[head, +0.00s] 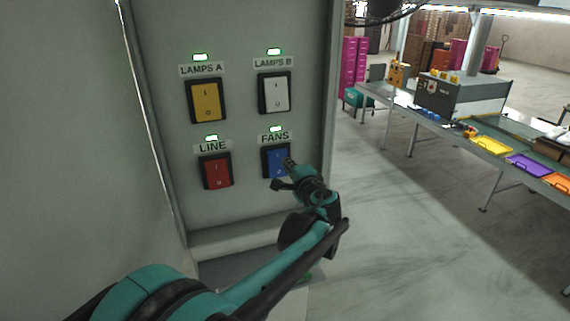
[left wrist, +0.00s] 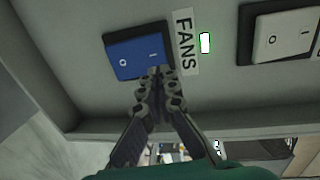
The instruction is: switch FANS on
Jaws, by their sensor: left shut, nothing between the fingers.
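The blue FANS rocker switch (head: 275,160) sits in a black frame at the lower right of the grey panel in the head view. A green lamp (head: 275,128) above its label is lit. In the left wrist view the blue switch (left wrist: 138,57) shows its O and I marks, and the green lamp (left wrist: 205,43) glows beside the FANS label (left wrist: 185,42). My left gripper (head: 288,166) is shut and empty, its tips at the I end of the switch. In the left wrist view the fingertips (left wrist: 160,72) overlap that end; whether they touch is unclear. My right gripper is not in view.
The yellow LAMPS A switch (head: 206,101), white LAMPS B switch (head: 274,92) and red LINE switch (head: 215,170) surround it, each with a lit green lamp. A ledge (head: 235,238) juts out below the panel. A conveyor table with trays (head: 491,145) stands at the right, beyond open floor.

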